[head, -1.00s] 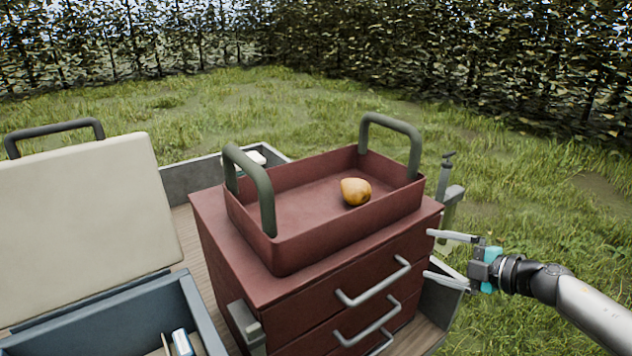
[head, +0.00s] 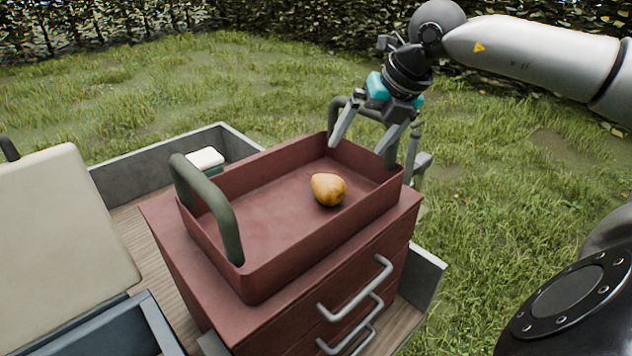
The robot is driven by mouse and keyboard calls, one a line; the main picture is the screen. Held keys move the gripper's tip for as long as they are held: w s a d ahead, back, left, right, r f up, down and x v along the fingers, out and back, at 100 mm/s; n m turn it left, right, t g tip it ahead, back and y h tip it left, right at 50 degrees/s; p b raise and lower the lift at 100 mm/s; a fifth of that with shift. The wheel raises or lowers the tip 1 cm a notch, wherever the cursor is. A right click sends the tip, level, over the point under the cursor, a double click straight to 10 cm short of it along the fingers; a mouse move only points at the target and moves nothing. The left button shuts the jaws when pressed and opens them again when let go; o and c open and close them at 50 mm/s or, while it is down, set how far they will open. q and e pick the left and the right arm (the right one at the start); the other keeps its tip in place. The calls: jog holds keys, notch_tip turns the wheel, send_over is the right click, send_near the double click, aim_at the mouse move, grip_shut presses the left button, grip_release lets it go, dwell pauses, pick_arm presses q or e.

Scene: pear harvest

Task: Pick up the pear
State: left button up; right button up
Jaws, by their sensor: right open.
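The yellow-brown pear (head: 328,189) lies on its side in the red open tray (head: 262,209), toward its right end. The tray sits on top of a red drawer cabinet. My right gripper (head: 362,149) is open and empty, pointing down above the far right end of the tray. Its fingers are apart from the pear, up and to the right of it in the view, and partly cover the tray's far handle. My left gripper is not in view.
The tray's near green handle (head: 212,205) stands up at its left end. The cabinet (head: 330,300) has several grey drawer handles and stands in a grey-walled cart bed. A cream lid (head: 60,240) and a blue box (head: 105,330) are at the left. Grass surrounds the cart.

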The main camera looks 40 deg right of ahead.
aim_at(336, 178)
jog(key=p+x, duration=0.2)
jog(key=x, duration=0.6)
jog(key=shift+a, duration=0.1)
jog(key=shift+w+f, duration=0.25)
jog(key=shift+f, duration=0.4)
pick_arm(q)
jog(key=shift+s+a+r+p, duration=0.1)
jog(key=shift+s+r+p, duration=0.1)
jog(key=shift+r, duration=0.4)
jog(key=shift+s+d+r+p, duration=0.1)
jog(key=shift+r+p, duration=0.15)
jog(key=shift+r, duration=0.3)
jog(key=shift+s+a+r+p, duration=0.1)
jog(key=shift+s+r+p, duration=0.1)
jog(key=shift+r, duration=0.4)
pick_arm(e)
jog(key=shift+x, duration=2.4)
jog(key=c, duration=1.3)
